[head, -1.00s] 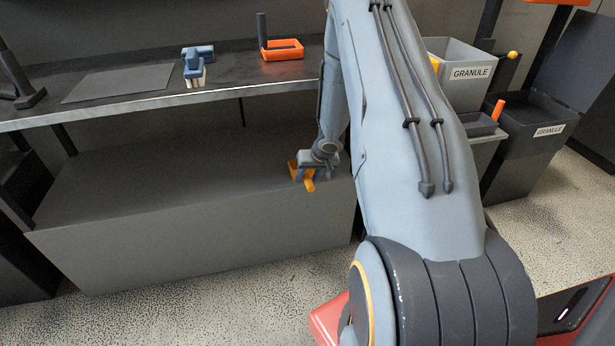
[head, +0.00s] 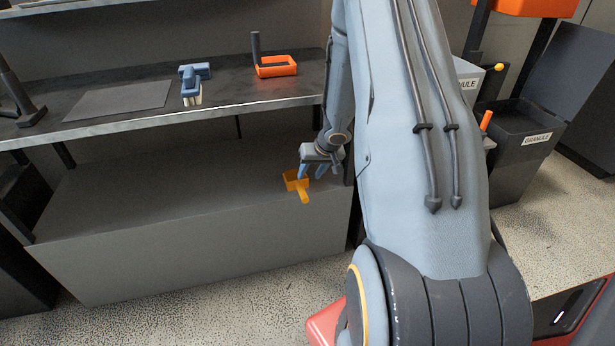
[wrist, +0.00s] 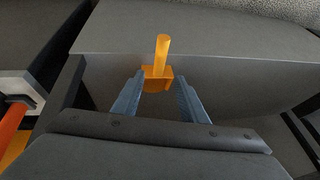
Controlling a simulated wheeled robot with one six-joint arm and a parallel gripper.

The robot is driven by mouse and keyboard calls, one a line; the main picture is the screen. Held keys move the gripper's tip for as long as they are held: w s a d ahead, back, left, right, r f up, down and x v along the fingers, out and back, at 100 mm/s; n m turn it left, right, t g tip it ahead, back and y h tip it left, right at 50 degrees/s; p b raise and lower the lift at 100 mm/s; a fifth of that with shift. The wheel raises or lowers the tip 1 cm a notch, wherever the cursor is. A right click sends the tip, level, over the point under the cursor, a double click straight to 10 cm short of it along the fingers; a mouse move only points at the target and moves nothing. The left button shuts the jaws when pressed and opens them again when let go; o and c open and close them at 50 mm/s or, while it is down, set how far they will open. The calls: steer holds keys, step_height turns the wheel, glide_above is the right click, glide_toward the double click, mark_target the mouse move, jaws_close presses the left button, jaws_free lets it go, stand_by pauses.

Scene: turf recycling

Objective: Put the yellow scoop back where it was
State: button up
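The yellow scoop (head: 296,183) sits on the grey lower surface under the bench, near its right front part, its handle pointing toward the front edge. My gripper (head: 312,172) is just behind and above the scoop. In the wrist view, the two blue fingers of my gripper (wrist: 161,82) are spread apart. There the scoop (wrist: 161,56) shows just beyond the fingertips, in line with the gap, with its handle pointing away. The fingers do not appear closed on it.
The bench shelf (head: 225,113) above holds a blue-grey tool (head: 194,82), an orange tray (head: 279,68) with a dark upright handle, and a flat dark sheet (head: 118,101). A bin labelled GRANULE (head: 520,150) stands at right. The lower surface left of the scoop is clear.

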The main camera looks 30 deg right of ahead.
steer(key=s+a+r+g+h, duration=0.15)
steer(key=s+r, duration=0.25)
steer(key=r, duration=0.4)
steer(key=s+a+r+h, duration=0.15)
steer(key=s+r, duration=0.25)
steer(key=r, duration=0.4)
steer(key=s+a+r+g+y, duration=0.1)
steer(key=s+a+r+g, duration=0.1)
steer(key=s+a, duration=0.5)
steer(key=s+a+r+n+g+y, duration=0.1)
steer(key=s+a+r, duration=0.3)
steer(key=s+a, duration=0.4)
steer(key=s, duration=0.5)
steer(key=shift+s+a+r+n+g+y, duration=0.3)
steer(key=shift+r+g, duration=0.05)
steer(key=a+r+n+p, duration=0.2)
steer(key=a+r+p, duration=0.2)
steer(key=p, duration=0.4)
steer(key=shift+s+a+r, duration=0.2)
steer(key=shift+a+r, duration=0.1)
steer(key=shift+a, duration=0.5)
